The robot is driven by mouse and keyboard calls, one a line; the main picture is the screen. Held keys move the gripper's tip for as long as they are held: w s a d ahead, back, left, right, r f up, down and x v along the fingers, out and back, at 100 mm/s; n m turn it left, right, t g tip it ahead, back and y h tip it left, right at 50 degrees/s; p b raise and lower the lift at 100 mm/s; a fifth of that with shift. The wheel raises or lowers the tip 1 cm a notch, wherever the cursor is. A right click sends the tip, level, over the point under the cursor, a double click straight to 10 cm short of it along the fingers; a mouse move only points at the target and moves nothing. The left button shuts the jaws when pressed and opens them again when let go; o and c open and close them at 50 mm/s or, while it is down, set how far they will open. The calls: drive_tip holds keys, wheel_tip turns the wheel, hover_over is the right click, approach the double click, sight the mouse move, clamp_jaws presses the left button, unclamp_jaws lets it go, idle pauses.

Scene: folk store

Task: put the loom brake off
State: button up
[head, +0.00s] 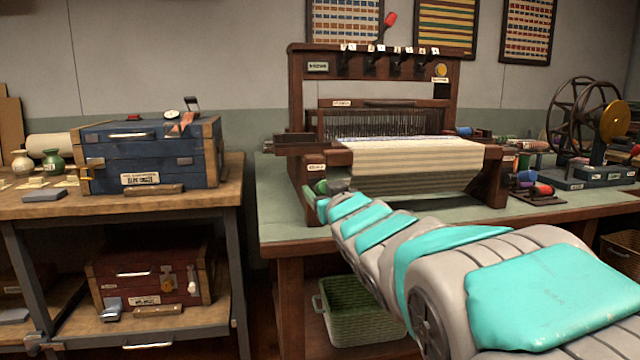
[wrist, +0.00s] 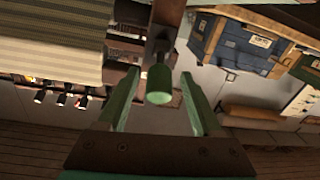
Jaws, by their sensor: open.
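The wooden loom (head: 298,90) stands on the green-topped table, with striped cream cloth (head: 415,165) on its front; the cloth also shows in the wrist view (wrist: 50,45). A green cylindrical knob (wrist: 159,84) on a dark metal lever (wrist: 160,40) lies between my gripper's fingers in the wrist view, with gaps on both sides. My gripper (wrist: 158,80) is open. In the head view my arm reaches the loom's front left corner and mostly hides the gripper. A red-handled lever (head: 389,22) rises from the loom's top. The labels are too small to read, so I cannot confirm which lever is the brake.
A blue chest (head: 128,158) sits on the wooden bench at left, with a red chest (head: 130,268) below. A green basket (head: 350,312) stands under the loom table. Thread spools (head: 543,189) and a wheel device (head: 590,130) stand right of the loom.

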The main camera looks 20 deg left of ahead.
drive_tip(key=shift+x, duration=1.8)
clamp_jaws()
